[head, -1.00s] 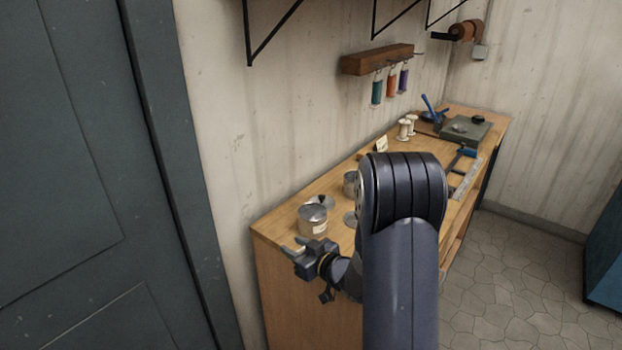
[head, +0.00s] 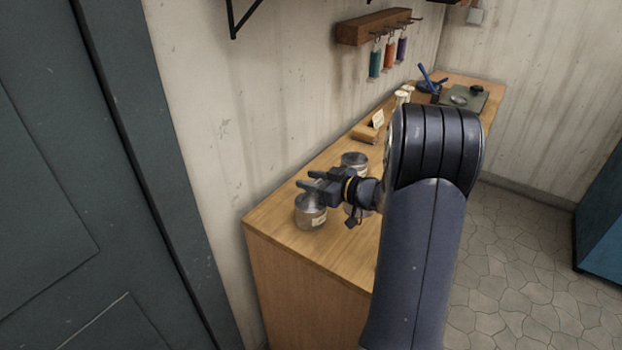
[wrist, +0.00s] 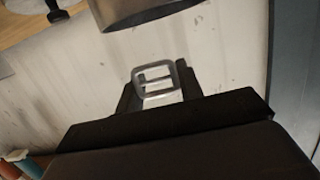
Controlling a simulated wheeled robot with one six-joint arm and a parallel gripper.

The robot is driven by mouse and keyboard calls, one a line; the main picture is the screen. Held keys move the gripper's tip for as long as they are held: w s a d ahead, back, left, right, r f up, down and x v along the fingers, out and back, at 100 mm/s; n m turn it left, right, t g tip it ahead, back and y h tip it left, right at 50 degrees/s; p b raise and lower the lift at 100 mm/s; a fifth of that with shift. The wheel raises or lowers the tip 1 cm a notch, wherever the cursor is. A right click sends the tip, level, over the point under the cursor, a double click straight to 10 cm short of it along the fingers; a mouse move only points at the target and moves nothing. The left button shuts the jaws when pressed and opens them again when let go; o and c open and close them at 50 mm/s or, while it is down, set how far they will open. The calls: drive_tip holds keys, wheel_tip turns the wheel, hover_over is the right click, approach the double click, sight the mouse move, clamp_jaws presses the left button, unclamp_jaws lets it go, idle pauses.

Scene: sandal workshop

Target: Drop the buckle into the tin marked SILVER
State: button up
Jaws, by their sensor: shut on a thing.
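My gripper (head: 306,185) is shut on a silver-grey square buckle (wrist: 155,78), which shows between the fingertips in the wrist view. In the head view the buckle cannot be made out. The fingers point left, above a round metal tin (head: 311,216) near the bench's left end. That tin has a pale label, too small to read. A second metal tin (head: 354,159) stands farther back, and another, partly hidden, is behind my gripper. A tin's metal side (wrist: 145,10) shows at the top of the wrist view, apart from the buckle. I cannot tell which tin is SILVER.
The wooden bench (head: 272,222) runs along the stained wall. A wooden block with a card (head: 366,134), spools (head: 402,97) and a green mat (head: 489,98) with tools lie farther along. A rack with coloured spools (head: 375,28) hangs above. A dark door (head: 50,180) is at left.

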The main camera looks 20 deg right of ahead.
drive_tip(key=shift+f+b, duration=1.5)
drive_tip(key=shift+f, duration=0.45)
drive_tip(key=o, duration=1)
drive_tip(key=shift+o, duration=0.2)
drive_tip(key=v, duration=0.7)
drive_tip(key=shift+s, duration=0.25)
drive_tip(key=shift+d, duration=0.1)
